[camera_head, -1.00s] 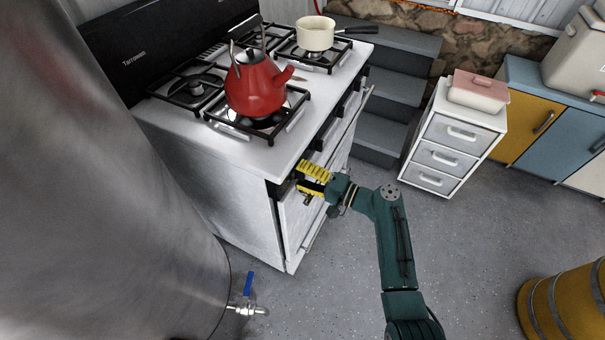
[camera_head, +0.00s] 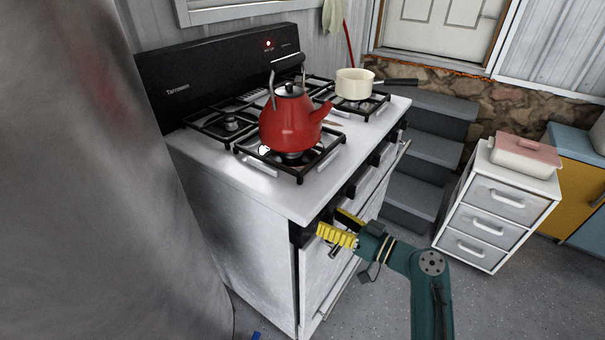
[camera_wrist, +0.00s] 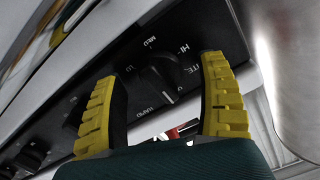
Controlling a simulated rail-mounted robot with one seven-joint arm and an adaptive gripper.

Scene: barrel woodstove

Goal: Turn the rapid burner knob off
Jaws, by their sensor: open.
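The white stove (camera_head: 240,185) stands at centre with a dark front control panel. In the wrist view a black burner knob (camera_wrist: 160,82) sits on that panel (camera_wrist: 100,85), with MED, HI and LITE markings around it and a light pointer mark on its face. My gripper (camera_head: 333,223) is at the panel's near end; its yellow fingers are open. In the wrist view the fingers (camera_wrist: 160,68) stand on either side of the knob, with a visible gap; contact cannot be told. In the head view the gripper hides this knob. A red kettle (camera_head: 291,122) sits on the near front burner.
A cream saucepan (camera_head: 354,84) stands on a far burner, its handle pointing right. More knobs line the stove front, above the oven door handle (camera_head: 350,280). A large metal cylinder (camera_head: 110,200) fills the left. Steps (camera_head: 410,165) and a white drawer unit (camera_head: 495,205) stand right.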

